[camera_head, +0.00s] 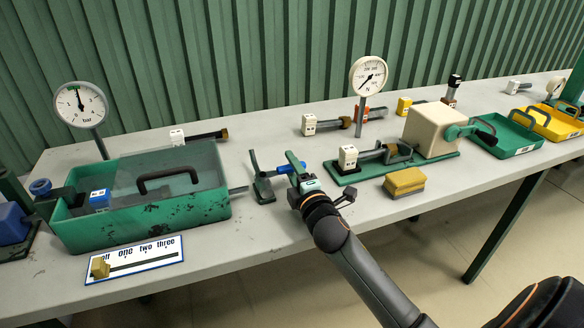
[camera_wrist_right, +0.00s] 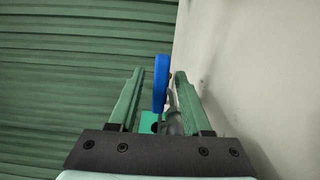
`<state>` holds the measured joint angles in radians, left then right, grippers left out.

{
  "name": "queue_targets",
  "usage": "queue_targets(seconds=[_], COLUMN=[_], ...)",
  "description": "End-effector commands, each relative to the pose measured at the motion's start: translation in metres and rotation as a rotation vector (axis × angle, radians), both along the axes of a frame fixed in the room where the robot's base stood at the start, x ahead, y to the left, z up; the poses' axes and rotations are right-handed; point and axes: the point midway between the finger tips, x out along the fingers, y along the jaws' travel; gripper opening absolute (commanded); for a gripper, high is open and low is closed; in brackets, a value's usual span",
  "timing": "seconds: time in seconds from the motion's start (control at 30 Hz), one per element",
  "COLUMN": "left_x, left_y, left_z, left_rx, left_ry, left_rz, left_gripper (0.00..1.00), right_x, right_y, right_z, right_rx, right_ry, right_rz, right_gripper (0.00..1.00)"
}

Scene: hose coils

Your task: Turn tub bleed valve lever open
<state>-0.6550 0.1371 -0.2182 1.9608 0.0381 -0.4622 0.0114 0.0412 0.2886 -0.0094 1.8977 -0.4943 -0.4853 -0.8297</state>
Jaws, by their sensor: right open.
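The green tub (camera_head: 215,207) stands at the left of the table, with a clear lid and a dark handle. A short pipe leaves its right side toward a dark green bracket (camera_head: 263,188). The blue lever (camera_head: 285,169) is just right of this bracket, at the tip of my right gripper (camera_head: 292,164). In the right wrist view the blue lever (camera_wrist_right: 161,82) stands upright between the two green fingers of my right gripper (camera_wrist_right: 158,76). The fingers are open, with a visible gap on each side of the lever. My left gripper is not in view.
A pressure gauge (camera_head: 80,104) stands behind the tub, and another gauge (camera_head: 369,76) is at the back. A slider plate (camera_head: 135,259) lies in front of the tub. A yellow sponge-like block (camera_head: 404,182) and a beige box (camera_head: 434,130) are right of my gripper.

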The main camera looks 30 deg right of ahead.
Motion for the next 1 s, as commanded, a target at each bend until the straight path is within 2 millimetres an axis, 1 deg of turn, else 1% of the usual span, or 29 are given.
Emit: queue_targets(seconds=[0.1, 0.53, 1.0], left_x=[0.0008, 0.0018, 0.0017], left_y=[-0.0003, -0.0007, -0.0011], left_z=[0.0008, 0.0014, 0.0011], left_rx=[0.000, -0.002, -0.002], left_ry=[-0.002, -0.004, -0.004], left_rz=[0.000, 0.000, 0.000], left_gripper=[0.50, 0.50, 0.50], right_x=[-0.0002, -0.0004, -0.0005], right_y=[0.0000, 0.0001, 0.0001], right_z=[0.0001, 0.0001, 0.0000], right_rx=[0.000, 0.000, 0.000], right_ry=[0.000, 0.000, 0.000], right_rz=[0.000, 0.000, 0.000], right_gripper=[0.49, 0.00, 0.00])
